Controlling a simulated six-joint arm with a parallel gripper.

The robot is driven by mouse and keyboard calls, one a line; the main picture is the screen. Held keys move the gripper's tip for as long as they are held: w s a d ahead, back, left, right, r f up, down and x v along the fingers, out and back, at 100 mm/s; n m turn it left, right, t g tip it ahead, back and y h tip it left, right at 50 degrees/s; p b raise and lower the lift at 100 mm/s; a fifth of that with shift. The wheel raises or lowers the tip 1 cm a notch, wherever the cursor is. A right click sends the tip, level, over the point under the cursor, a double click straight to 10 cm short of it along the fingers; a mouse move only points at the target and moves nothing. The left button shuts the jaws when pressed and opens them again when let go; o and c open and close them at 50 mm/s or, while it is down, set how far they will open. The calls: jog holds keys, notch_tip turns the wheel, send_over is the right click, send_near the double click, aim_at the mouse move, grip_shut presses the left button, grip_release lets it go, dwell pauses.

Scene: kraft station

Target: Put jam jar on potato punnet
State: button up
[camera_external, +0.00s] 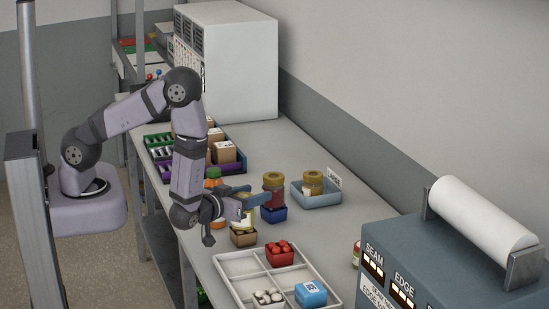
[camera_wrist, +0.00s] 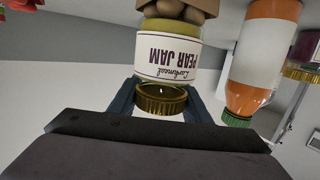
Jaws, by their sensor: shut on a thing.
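The pear jam jar (camera_wrist: 168,58) shows upside down in the wrist view, with a white label and a gold lid (camera_wrist: 160,98). My gripper (camera_wrist: 158,92) is shut on it at the lid end, with a blue finger on each side. The brown potato punnet (camera_wrist: 185,8) is at the jar's base end, its potatoes close against the jar. In the external view my gripper (camera_external: 243,199) holds the jar (camera_external: 246,219) upright over the potato punnet (camera_external: 243,239). I cannot tell whether the jar's base touches the potatoes.
An orange bottle (camera_wrist: 258,60) with a green cap stands close beside the jar. A white divided tray (camera_external: 232,283) holds red produce (camera_external: 279,248) and a blue box (camera_external: 311,294).

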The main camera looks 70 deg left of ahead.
jog(key=o, duration=1.4)
jog(key=shift+f, duration=0.1)
jog(key=shift+c, duration=0.2)
jog(key=shift+r, duration=0.2)
jog(key=shift+s+d+b, duration=0.3)
jog(key=shift+s+d, duration=0.15)
jog(key=shift+s, duration=0.05)
jog(key=b+v, duration=0.2)
jog(key=v, duration=0.8)
jog(key=shift+s, duration=0.35)
jog(key=shift+d+r, duration=0.1)
jog(key=shift+d, duration=0.05)
